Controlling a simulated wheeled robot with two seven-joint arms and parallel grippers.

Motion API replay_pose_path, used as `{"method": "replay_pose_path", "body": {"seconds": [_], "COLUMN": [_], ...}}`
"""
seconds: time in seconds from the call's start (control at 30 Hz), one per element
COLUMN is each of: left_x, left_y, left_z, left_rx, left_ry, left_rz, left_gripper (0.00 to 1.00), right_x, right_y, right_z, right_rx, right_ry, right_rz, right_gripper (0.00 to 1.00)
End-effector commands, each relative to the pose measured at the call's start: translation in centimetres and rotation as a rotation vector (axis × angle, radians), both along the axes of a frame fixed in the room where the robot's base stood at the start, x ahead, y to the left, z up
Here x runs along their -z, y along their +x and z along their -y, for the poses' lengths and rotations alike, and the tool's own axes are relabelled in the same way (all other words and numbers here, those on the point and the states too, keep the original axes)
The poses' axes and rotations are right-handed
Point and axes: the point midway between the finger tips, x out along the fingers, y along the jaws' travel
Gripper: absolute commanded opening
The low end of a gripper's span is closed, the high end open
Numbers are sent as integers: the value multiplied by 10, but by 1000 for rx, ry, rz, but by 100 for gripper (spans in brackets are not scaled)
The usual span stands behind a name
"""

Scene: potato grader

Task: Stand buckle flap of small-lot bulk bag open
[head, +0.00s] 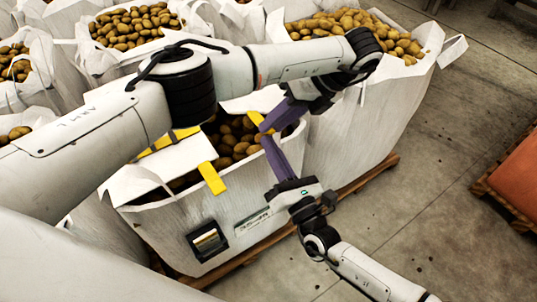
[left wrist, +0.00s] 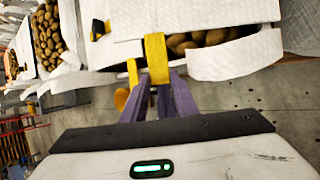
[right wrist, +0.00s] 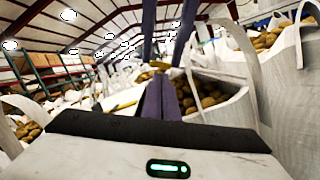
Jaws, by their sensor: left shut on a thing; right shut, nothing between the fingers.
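The small-lot bulk bag (head: 185,228) is a white woven bag of potatoes on a pallet. A white flap (head: 180,158) with a yellow strap (head: 212,178) lies over its left part, the strap end hanging over the front rim. My left gripper (head: 267,124) is above the bag's right part, shut on a yellow strap (left wrist: 157,58), which also shows in the head view (head: 257,118). Which flap it belongs to is hard to tell. My right gripper (head: 265,139) is shut and empty just below the left fingertips; its purple fingers (right wrist: 160,100) point at the yellow piece.
Full potato bags stand behind, including a large one (head: 350,130) to the right and one (head: 130,45) at the back left. A dark-framed window (head: 208,241) and a label (head: 252,222) are on the bag's front. An orange block (head: 510,180) stands far right; the concrete floor (head: 420,200) between is clear.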

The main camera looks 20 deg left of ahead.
Motion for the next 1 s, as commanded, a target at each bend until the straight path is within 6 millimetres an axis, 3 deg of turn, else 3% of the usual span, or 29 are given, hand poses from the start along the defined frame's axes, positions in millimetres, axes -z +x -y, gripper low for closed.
{"method": "replay_pose_path", "body": {"seconds": [0.33,0.77,0.8,0.9,1.0], "left_x": [0,1,1,1,1], "left_y": [0,0,0,0,0], "left_z": [0,-1,-1,-1,0], "left_rx": [-1,-2,-3,-2,-2], "left_ry": [0,0,1,1,0], "left_rz": [1,0,-1,-1,-1], "left_gripper": [0,0,31,45,45], "right_x": [-2,-18,-19,-18,-16], "right_y": [1,8,8,7,6], "right_z": [1,5,5,5,5], "right_rx": [1,7,7,5,4], "right_ry": [1,47,47,46,43], "right_rz": [-1,-39,-39,-39,-42], "right_gripper": [0,0,0,0,0]}}
